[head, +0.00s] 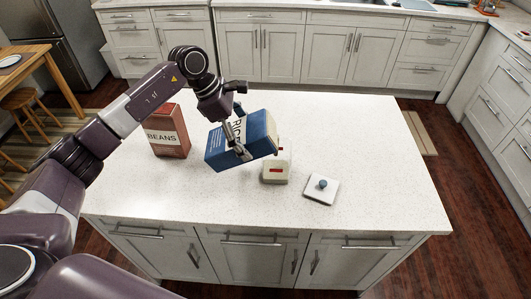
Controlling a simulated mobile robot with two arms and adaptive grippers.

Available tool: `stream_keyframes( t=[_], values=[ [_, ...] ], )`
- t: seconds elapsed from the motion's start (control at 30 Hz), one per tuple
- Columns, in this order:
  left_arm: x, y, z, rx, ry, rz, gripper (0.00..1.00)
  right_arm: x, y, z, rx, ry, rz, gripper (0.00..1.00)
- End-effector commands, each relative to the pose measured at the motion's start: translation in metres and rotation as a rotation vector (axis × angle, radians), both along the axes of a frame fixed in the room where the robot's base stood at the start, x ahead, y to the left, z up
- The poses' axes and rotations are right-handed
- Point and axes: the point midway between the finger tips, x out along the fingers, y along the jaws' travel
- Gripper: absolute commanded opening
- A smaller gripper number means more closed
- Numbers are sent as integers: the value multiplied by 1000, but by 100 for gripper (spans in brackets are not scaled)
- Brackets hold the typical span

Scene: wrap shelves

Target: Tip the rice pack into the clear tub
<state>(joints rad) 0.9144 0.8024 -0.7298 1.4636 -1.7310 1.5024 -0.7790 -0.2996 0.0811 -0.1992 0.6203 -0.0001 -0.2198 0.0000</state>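The blue rice pack (262,130) is held above the island, tipped far over with its right end toward the tub. My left gripper (241,151) is shut on the rice pack, with a finger across its front face. The tub (275,175) stands on the counter just below the pack's right end; it looks pale, with a small red mark on its front. The pack hides part of the tub's top. A small brownish bit shows at the pack's right end; I cannot tell whether rice is flowing. My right gripper is not in view.
A red-brown beans pack (169,136) stands upright at the left, near my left arm. The white island top (385,165) is clear on the right and at the front.

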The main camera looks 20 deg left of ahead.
Motion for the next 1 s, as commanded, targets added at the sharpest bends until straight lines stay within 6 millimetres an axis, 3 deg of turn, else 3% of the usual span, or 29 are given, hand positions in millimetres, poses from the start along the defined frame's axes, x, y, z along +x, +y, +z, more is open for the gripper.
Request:
stream_keyframes(
  t=[1.0],
  values=[
    [1,-1,2,39,12,-1,39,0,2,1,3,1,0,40]
  ],
)
